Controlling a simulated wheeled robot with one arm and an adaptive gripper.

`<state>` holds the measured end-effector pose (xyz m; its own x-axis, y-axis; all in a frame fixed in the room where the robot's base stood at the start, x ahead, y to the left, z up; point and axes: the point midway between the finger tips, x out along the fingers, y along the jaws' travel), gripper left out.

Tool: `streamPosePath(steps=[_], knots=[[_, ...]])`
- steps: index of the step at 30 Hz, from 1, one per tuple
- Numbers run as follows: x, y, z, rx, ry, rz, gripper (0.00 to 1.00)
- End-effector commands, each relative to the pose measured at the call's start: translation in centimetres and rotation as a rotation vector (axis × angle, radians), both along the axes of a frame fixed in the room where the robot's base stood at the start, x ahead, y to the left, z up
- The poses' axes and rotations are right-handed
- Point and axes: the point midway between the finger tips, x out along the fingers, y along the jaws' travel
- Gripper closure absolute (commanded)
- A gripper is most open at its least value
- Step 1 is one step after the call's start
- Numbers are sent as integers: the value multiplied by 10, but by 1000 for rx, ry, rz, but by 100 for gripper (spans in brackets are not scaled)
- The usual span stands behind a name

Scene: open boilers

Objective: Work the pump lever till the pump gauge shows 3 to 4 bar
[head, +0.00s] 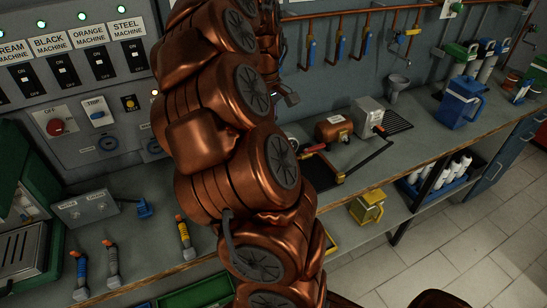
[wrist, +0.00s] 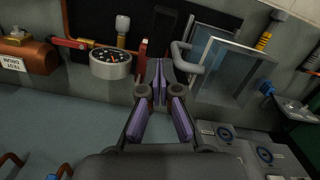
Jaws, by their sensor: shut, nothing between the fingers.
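My gripper (wrist: 159,66) is shut and empty, its purple fingers together in the wrist view. Just left of the fingertips stands a red upright bar (wrist: 143,54), perhaps the pump lever; I cannot tell if they touch. A round gauge (wrist: 112,64) with a black dial and a reddish needle is left of the gripper; its reading is too small to make out. A red handle (wrist: 68,42) sits between the gauge and a copper tank (wrist: 28,56). In the head view the tank (head: 333,130) lies on the bench, and my arm hides the gripper and much of the pump area.
A light box (head: 368,117) with a dark rod stands right of the tank. A blue jug (head: 459,102) is farther right. A yellow container (head: 367,207) sits on the lower shelf. In the wrist view a clear panel (wrist: 222,68) with a grey tube is right of the fingers.

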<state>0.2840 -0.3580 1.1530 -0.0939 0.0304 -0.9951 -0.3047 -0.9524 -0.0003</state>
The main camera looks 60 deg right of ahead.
Motion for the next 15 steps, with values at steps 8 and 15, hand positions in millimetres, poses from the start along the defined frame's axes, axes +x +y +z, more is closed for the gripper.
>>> streamPosePath(steps=[8,15], knots=[[0,0,0,0,1,0,100],[-2,1,-11,1,3,-1,100]])
